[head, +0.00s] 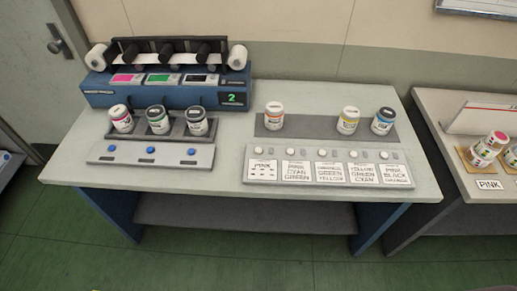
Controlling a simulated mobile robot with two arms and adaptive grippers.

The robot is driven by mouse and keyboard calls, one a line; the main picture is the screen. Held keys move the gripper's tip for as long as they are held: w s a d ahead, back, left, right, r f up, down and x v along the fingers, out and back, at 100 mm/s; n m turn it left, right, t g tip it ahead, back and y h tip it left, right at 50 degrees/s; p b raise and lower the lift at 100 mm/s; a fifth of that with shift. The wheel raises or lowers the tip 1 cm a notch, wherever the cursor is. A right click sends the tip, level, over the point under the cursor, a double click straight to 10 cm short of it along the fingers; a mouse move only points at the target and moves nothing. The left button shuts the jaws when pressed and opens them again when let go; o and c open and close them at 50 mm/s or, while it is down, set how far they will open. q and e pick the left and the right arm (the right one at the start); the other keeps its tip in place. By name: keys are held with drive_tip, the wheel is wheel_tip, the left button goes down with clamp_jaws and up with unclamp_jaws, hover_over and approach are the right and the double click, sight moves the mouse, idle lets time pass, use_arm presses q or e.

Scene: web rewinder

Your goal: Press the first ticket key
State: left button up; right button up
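The ticket panel (336,184) is a grey strip at the front right of the table, with a row of white tickets. The first ticket (262,171), at the left end, reads PINK. A small round white key (258,150) sits above it, with another small round part to its right. The second ticket (297,172) reads PINK CYAN GREEN. The other tickets also carry colour names, and the last (395,174) starts with PINK BLACK. Neither of my grippers is in view, and nothing covers the keys.
A blue rewinder (165,98) with a green "2" display stands at the back left. Three jars stand in a rack (160,136) before it, behind a panel (150,159) with blue buttons. Three jars stand on a grey mat (300,129). A side table (440,150) is at right.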

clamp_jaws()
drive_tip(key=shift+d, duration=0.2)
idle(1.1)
